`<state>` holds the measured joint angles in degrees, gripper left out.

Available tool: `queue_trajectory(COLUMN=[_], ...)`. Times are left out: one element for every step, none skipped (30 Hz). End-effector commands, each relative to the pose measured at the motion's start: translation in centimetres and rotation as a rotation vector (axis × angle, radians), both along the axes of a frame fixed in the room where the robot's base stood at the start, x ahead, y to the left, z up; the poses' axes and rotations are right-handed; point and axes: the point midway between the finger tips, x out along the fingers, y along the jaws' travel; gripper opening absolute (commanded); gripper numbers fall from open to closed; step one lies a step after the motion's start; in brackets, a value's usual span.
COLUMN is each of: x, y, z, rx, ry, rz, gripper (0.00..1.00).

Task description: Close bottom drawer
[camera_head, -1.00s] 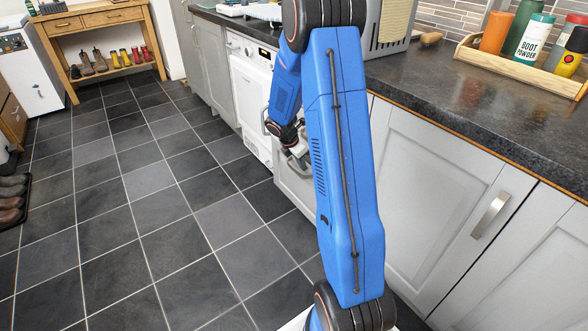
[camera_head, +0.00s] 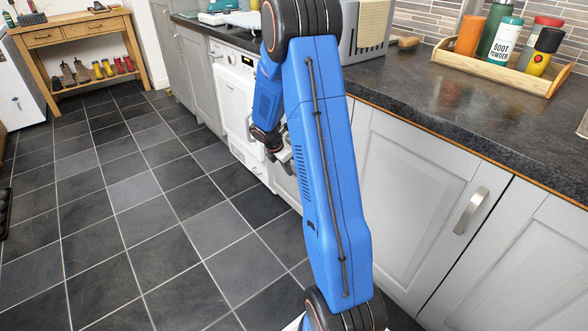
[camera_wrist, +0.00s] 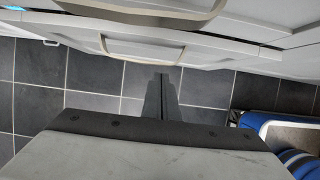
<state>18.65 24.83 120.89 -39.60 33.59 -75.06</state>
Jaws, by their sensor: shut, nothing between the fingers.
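My gripper (camera_wrist: 162,76) is shut and empty. Its fingers point toward the grey drawer fronts at the top of the wrist view. The lower drawer front (camera_wrist: 215,52) has a curved metal handle (camera_wrist: 145,49), and a dark gap runs along its upper edge. The fingertips appear just below this front in the picture; I cannot tell whether they touch it. In the head view my gripper (camera_head: 284,156) is partly hidden behind my blue arm. The drawer unit (camera_head: 286,186) shows only as a narrow strip there.
A white washing machine (camera_head: 234,100) stands beyond the drawers. A grey cupboard door (camera_head: 415,190) with a metal handle is on the right, under the dark worktop (camera_head: 450,110). A wooden bench (camera_head: 75,30) stands at the back.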

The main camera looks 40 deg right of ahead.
Motion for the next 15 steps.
queue_trajectory(x=[0.4, 0.3, 0.3, 0.3, 0.3, 0.3, 0.3, 0.2, 0.2, 0.3, 0.2, 0.2, 0.2, 0.3, 0.3], y=[0.9, 1.0, 1.2, 1.5, 1.7, 2.0, 2.2, 2.4, 2.7, 2.9, 3.0, 3.3, 3.5, 3.6, 3.7], z=[0.2, 1.1, 1.9, 2.4, 3.0, 3.7, 4.3, 4.8, 5.5, 6.0, 6.4, 7.0, 7.4, 7.7, 8.1], rx=[0.000, -0.001, -0.002, -0.001, -0.001, -0.001, -0.001, -0.001, -0.001, -0.001, -0.001, -0.001, 0.000, 0.000, -0.001], ry=[-0.001, -0.004, -0.004, -0.004, -0.004, -0.004, -0.003, -0.003, -0.004, -0.003, -0.003, -0.002, -0.003, -0.003, -0.002], rz=[0.003, 0.001, 0.001, 0.001, 0.000, -0.001, 0.000, 0.000, -0.001, 0.000, 0.000, 0.000, 0.000, 0.000, 0.000], gripper=[0.00, 0.00, 0.00, 0.00, 0.00, 0.00, 0.00, 0.00, 0.00, 0.00, 0.00, 0.00, 0.00, 0.00, 0.00])
